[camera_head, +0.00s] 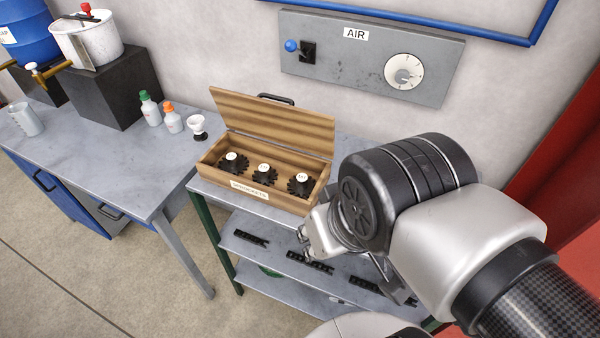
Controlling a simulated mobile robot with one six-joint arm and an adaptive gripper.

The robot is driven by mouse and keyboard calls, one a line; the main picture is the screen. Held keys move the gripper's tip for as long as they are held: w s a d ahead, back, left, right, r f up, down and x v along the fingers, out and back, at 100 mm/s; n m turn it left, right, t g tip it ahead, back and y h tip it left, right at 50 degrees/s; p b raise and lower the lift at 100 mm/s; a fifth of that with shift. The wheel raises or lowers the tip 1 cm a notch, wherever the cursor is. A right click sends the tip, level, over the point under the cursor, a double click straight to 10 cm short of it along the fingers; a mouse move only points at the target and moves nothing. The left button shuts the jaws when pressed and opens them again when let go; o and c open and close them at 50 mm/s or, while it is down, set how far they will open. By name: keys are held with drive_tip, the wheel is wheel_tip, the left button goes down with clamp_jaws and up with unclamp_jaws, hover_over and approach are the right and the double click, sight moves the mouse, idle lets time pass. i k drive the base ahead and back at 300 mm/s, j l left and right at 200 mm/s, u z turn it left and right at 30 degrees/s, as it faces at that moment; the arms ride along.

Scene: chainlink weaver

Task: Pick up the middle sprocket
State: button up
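An open wooden box (291,202) labelled as holding sprockets stands on the grey shelf unit's top. Three black toothed sprockets with white tops sit in a row inside it. The middle sprocket (264,175) is between the left sprocket (232,162) and the right sprocket (301,185). My gripper (306,243) is in front of the box and to the right of its label, apart from the sprockets. It is seen from the side and partly hidden by my wrist, so its opening cannot be told.
The box's raised lid (270,118) leans at the back near the wall. A lower shelf (268,254) holds several black chain pieces. A bench (100,160) at left carries bottles, a white cup and a black block. An AIR panel (355,75) hangs on the wall.

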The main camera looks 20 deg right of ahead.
sight(302, 185)
drive_tip(key=i+j, duration=0.45)
drive_tip(key=i+j+z, duration=0.15)
drive_tip(key=z, duration=0.3)
drive_tip(key=i+j+z, duration=0.1)
drive_tip(key=j+z, duration=0.15)
drive_tip(key=z, duration=0.15)
drive_tip(key=j+z, duration=0.25)
drive_tip(key=z, duration=0.95)
drive_tip(key=i+j, duration=0.05)
